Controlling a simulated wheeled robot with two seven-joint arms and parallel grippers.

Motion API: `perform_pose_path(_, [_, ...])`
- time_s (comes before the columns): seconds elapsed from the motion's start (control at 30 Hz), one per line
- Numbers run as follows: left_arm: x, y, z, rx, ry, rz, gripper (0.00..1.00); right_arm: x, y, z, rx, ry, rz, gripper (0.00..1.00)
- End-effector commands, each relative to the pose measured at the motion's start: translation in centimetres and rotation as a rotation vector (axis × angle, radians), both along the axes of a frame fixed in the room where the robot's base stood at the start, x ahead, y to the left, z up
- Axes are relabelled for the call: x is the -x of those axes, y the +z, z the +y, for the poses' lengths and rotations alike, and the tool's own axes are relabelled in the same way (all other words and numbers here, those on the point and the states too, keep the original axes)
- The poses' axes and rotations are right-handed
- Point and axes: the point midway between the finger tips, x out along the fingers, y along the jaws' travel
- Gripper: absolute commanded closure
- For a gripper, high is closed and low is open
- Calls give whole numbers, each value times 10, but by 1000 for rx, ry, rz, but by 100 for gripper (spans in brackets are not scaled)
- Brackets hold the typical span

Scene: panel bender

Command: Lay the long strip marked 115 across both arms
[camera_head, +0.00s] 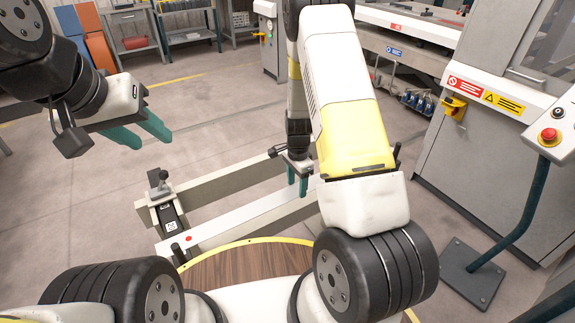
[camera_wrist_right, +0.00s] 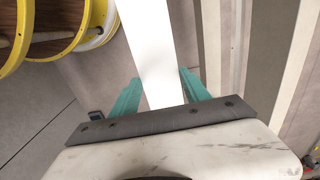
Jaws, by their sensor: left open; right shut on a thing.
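A long white strip (camera_head: 235,222) with a red dot near its left end runs across the middle of the head view. The number 115 cannot be read on it. My right gripper (camera_head: 297,182) is shut on the strip towards its right part. In the right wrist view the strip (camera_wrist_right: 147,45) passes between the teal fingers (camera_wrist_right: 160,92). The strip's left end is by a dark arm (camera_head: 171,220) with a small white label; whether they touch is unclear. A second arm cannot be made out behind my right arm. My left gripper (camera_head: 150,130) is open and empty, up and left of the strip.
A beige beam (camera_head: 215,182) runs behind the strip, roughly parallel to it. A round wooden platform with yellow rim (camera_head: 235,265) is in front. A grey machine cabinet (camera_head: 470,140) and a control post with red button (camera_head: 549,135) stand at right. Floor at left is clear.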

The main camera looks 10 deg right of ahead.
Motion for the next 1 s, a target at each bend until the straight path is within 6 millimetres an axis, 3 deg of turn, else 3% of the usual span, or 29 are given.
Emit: perform_pose_path(1.0, [0,0,0,0,0,0,59,11,0,-4,0,0,-1,100])
